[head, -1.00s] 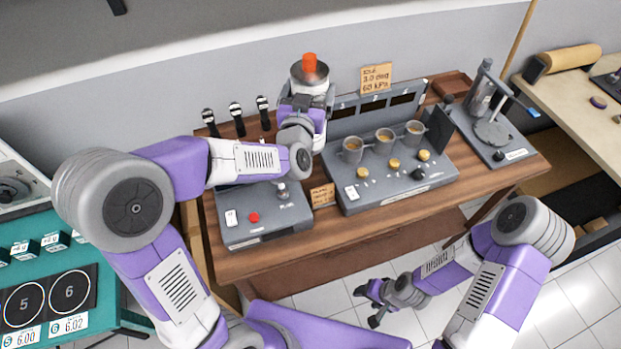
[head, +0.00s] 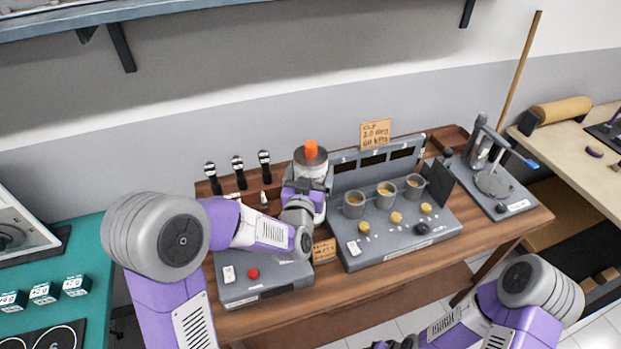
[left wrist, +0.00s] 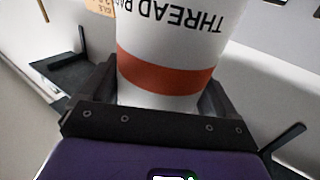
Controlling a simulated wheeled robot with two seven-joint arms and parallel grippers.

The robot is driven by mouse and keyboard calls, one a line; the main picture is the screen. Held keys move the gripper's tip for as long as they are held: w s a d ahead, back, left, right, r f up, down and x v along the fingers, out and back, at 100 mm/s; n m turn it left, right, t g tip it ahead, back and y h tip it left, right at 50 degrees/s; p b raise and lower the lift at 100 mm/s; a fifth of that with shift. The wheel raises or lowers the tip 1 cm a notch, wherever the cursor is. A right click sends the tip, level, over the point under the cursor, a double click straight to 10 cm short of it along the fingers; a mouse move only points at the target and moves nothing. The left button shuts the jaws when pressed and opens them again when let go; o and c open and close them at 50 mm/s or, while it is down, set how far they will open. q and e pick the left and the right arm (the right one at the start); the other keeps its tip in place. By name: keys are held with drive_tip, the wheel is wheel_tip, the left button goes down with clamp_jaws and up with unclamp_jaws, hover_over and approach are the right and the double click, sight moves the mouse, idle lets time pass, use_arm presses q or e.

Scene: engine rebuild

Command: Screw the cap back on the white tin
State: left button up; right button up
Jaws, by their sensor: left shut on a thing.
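The white tin (head: 309,172) is upright in my left gripper (head: 306,190), beside the left end of the grey cup machine. An orange piece (head: 311,149) stands on its grey top; I cannot tell whether this is the cap or how tightly it sits. In the left wrist view, the white tin (left wrist: 175,32), with an orange band and upside-down "THREAD" lettering, is between the fingers of my left gripper (left wrist: 165,95). The tin's base is hidden in the head view, so I cannot tell whether it touches the bench. My right gripper is almost wholly cut off at the bottom edge (head: 390,345).
The cup machine (head: 400,235) holds three cups. A grey box with a red button (head: 253,273) stands at the left. Several black-handled tools (head: 238,167) stand behind it. A press stand (head: 493,185) is at the right. Wooden bench (head: 330,325) shows at the front.

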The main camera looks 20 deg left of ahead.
use_arm(q)
drive_tip(key=shift+f, duration=0.8)
drive_tip(key=shift+f, duration=0.1)
